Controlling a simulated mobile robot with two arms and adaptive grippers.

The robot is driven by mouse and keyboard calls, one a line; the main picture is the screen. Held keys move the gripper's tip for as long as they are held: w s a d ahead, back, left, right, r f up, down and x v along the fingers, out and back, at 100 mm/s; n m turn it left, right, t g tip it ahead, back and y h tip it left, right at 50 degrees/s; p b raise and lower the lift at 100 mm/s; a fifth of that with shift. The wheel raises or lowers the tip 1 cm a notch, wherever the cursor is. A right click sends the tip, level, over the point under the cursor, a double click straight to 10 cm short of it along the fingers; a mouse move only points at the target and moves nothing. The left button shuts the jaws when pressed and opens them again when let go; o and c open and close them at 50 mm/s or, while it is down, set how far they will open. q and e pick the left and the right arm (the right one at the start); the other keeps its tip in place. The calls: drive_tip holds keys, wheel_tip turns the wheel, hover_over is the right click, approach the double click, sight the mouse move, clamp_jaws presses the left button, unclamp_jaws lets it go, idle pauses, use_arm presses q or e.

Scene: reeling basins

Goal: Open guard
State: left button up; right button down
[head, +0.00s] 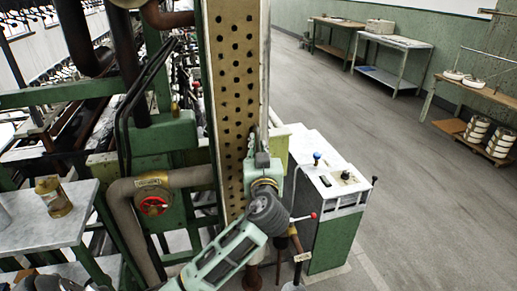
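The guard appears to be the tall tan perforated panel (233,85), standing upright in the middle of the head view with a pale edge along its right side. It stands in front of the green machine frame. My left gripper (262,158) is at the lower right part of this panel, close against its right edge. My arm and dark wrist lie below it. The fingers are small and partly merge with the panel edge, so I cannot tell whether they are shut on anything. My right gripper is not in view.
A green and white control cabinet (338,205) with knobs stands just right of the panel. A pipe with a red valve wheel (153,206) is at left, near a grey table (45,222) holding a brass can (53,196). The grey floor (420,215) at right is clear.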

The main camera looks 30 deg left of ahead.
use_arm(q)
drive_tip(key=shift+c, duration=0.4)
clamp_jaws()
